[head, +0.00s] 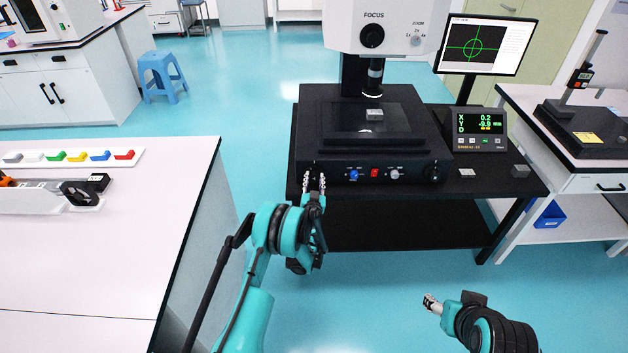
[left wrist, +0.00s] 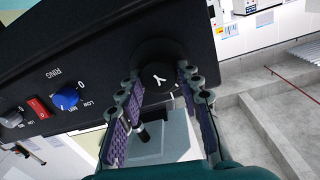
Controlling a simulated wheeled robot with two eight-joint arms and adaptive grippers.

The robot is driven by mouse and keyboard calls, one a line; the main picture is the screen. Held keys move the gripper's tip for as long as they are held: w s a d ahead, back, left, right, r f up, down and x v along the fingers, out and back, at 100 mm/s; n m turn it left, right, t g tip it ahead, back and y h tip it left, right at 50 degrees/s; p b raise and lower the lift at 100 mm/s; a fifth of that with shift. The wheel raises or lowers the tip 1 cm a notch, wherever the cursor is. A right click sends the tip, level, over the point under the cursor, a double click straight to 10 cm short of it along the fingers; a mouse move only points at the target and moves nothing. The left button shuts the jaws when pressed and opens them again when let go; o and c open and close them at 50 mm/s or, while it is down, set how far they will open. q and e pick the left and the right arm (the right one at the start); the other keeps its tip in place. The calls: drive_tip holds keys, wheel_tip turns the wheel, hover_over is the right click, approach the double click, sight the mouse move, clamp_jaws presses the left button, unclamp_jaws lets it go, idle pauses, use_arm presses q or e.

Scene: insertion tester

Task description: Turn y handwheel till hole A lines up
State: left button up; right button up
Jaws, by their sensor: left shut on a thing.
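The y handwheel (left wrist: 160,76) is a black knob marked Y on the front of the black measuring machine (head: 330,140). In the left wrist view it sits between the two fingers of my left gripper (left wrist: 158,105), which is shut on it. In the head view my left gripper (head: 314,185) reaches the machine's front left and mostly hides the wheel. A small grey part (head: 375,115) lies on the stage under the lens; hole A is too small to make out. The monitor (head: 486,45) shows a green circle and crosshair. My right gripper (head: 432,303) is empty, away from the machine.
The readout box (head: 479,129) shows X 0.2 and Y about -9.9. Blue, red and grey controls (head: 374,173) line the front panel. Another black knob (head: 433,172) is at its right end. A white bench (head: 90,235) stands at left. The floor between is clear.

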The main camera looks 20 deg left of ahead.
use_arm(q)
drive_tip(key=m, duration=0.7)
drive_tip(key=shift+d+y, duration=0.1)
drive_tip(key=shift+y, duration=0.2)
drive_tip(key=m, duration=0.6)
drive_tip(key=shift+w+g, duration=0.1)
drive_tip(key=shift+g, duration=0.2)
drive_tip(key=shift+m, duration=0.3)
drive_tip(key=o, duration=1.2)
drive_tip(key=shift+d+f, duration=0.1)
drive_tip(key=shift+c, duration=0.2)
